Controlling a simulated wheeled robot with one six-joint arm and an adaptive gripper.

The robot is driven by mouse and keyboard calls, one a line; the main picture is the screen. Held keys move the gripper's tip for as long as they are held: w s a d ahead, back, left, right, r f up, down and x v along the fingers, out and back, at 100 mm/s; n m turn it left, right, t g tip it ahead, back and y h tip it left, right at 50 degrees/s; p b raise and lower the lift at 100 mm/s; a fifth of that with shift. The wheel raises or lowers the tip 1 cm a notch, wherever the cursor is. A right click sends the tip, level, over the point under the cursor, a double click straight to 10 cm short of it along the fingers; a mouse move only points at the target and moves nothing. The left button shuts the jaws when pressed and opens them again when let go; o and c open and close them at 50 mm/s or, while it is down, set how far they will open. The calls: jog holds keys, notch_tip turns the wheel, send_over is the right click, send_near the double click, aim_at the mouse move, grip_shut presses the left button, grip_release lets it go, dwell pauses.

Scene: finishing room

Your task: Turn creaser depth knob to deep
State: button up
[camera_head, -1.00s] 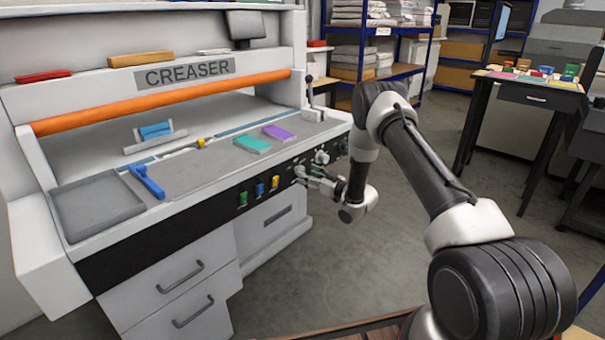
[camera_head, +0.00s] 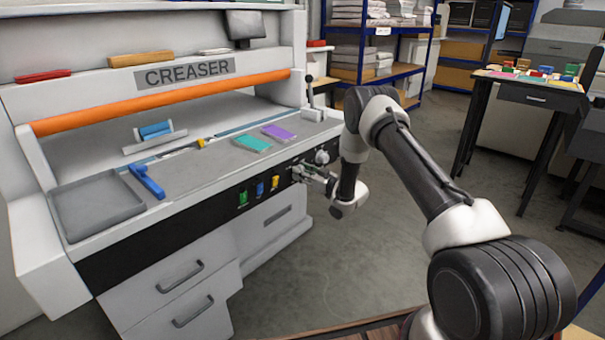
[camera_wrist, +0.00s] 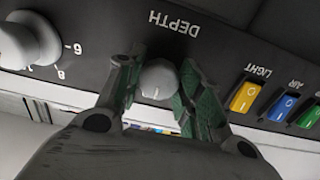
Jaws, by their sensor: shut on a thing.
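The creaser (camera_head: 185,72) is a large white machine with an orange bar and a black front panel. Its depth knob (camera_wrist: 158,80) is a grey knob by the upside-down word DEPTH in the wrist view. My gripper (camera_wrist: 157,88) has its green-padded fingers on either side of this knob and is shut on it. In the head view my gripper (camera_head: 300,174) is at the right part of the front panel, and the knob is mostly hidden there. The knob's pointer and setting marks cannot be made out.
A larger white numbered dial (camera_wrist: 28,42) is beside the depth knob. Yellow (camera_wrist: 246,96), blue (camera_wrist: 280,106) and green (camera_head: 243,198) switches are on the other side. A blue-handled tool (camera_head: 147,182), teal pad (camera_head: 252,144) and purple pad (camera_head: 279,132) lie on the creaser bed.

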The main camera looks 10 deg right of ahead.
jog(key=m, duration=1.1)
jog(key=shift+m, duration=0.3)
dwell(0.5)
jog(key=shift+r, duration=0.1)
jog(key=o, duration=1)
jog(key=shift+s, duration=0.1)
jog(key=v, duration=1.2)
